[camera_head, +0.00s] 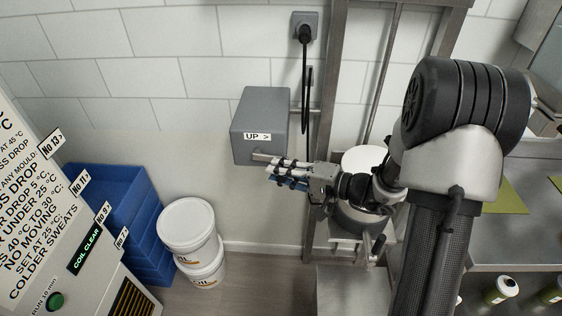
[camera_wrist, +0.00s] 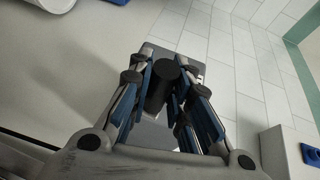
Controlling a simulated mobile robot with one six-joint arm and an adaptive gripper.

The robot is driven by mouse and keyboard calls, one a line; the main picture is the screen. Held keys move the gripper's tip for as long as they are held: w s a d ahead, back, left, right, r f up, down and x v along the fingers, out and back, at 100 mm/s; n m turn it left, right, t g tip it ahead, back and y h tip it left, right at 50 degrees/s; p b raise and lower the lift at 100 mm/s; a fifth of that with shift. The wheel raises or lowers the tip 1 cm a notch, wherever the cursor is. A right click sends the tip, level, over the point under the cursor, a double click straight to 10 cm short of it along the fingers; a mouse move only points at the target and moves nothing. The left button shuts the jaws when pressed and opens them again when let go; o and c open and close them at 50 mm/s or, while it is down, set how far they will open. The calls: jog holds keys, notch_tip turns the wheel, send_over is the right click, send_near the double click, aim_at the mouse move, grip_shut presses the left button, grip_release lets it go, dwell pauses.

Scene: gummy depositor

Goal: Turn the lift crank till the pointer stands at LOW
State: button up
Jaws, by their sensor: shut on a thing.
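A grey box (camera_head: 260,120) with an "UP >" label (camera_head: 258,136) is fixed at the wall, left of a steel upright. A short light bar, apparently the crank arm (camera_head: 264,156), shows at its lower front. My gripper (camera_head: 274,174) reaches in from the right, just below the box. In the wrist view, my gripper (camera_wrist: 162,92) is shut on a dark round crank handle (camera_wrist: 167,76), with a blue-padded finger on each side. In the head view the fingers hide the handle. I see no pointer and no LOW mark in either view.
Two stacked white buckets (camera_head: 188,222) and blue stacked crates (camera_head: 112,200) stand at the lower left, beside a labelled machine panel (camera_head: 45,215). A black cable (camera_head: 306,85) hangs from a wall socket near the box. A steel bench (camera_head: 510,235) is at the right.

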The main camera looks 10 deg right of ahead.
jog(key=shift+s+a+r+p, duration=0.15)
jog(key=shift+r+p, duration=0.15)
jog(key=shift+r, duration=0.55)
jog(key=shift+s+a+r+p, duration=0.15)
jog(key=shift+r+p, duration=0.1)
jog(key=shift+r, duration=0.55)
jog(key=shift+w, duration=0.1)
jog(key=shift+w+a+r, duration=0.15)
jog(key=shift+a+r, duration=0.05)
jog(key=shift+r, duration=0.3)
jog(key=shift+w+a+r, duration=0.1)
jog(key=shift+a+r, duration=0.1)
jog(key=shift+r, duration=0.35)
jog(key=shift+w+a+r, duration=0.15)
jog(key=shift+a+r, duration=0.05)
jog(key=shift+r, duration=0.3)
jog(key=shift+w+a+r, duration=0.35)
jog(key=shift+a+r, duration=0.1)
jog(key=shift+a, duration=0.25)
jog(key=shift+w+a+r, duration=0.3)
jog(key=shift+a+r, duration=0.1)
jog(key=shift+a, duration=0.25)
